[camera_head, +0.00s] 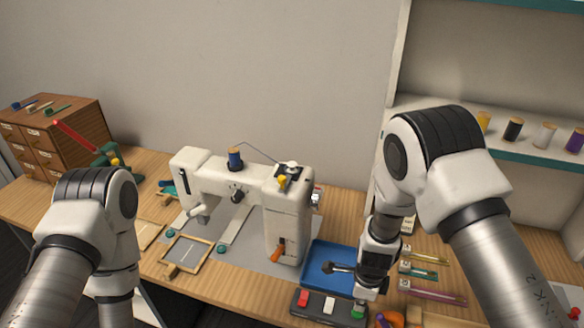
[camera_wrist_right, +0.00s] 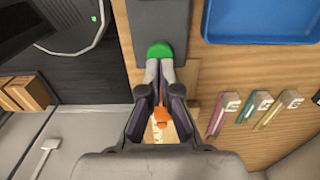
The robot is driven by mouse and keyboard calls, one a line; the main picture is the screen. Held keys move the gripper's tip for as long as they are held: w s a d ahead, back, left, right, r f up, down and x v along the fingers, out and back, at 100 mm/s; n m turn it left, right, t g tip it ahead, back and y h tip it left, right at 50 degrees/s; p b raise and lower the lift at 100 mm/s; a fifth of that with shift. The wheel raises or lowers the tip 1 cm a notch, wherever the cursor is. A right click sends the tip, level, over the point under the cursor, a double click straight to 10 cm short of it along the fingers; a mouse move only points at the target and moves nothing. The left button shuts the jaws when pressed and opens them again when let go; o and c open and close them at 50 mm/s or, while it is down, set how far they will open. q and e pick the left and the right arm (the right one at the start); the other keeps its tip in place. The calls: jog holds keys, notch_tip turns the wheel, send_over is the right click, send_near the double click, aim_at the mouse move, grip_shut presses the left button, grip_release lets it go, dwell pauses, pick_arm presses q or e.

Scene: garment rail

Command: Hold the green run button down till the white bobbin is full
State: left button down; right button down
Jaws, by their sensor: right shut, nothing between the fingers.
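The control box (camera_head: 317,305) at the table's front edge has a red button, a white button and a green button (camera_head: 358,309). My right gripper (camera_head: 367,293) points down at the green button and partly covers it. In the right wrist view its closed, empty fingertips (camera_wrist_right: 159,72) meet the near edge of the green button (camera_wrist_right: 160,50); I cannot tell whether the button is pressed. The small white bobbin (camera_head: 291,166) sits on top of the sewing machine (camera_head: 285,215), with thread running to it from a blue spool (camera_head: 235,157). Its fill is too small to judge. My left gripper is not visible.
A blue tray (camera_head: 318,264) lies behind the control box. Several coloured strips (camera_head: 432,291) lie to the right of my right gripper. A wooden frame (camera_head: 187,255) lies before the machine. A drawer cabinet (camera_head: 62,130) stands at the far left.

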jog(key=shift+f, duration=0.15)
dwell(0.5)
jog(key=shift+f+b, duration=0.75)
jog(key=shift+f, duration=0.45)
dwell(6.2)
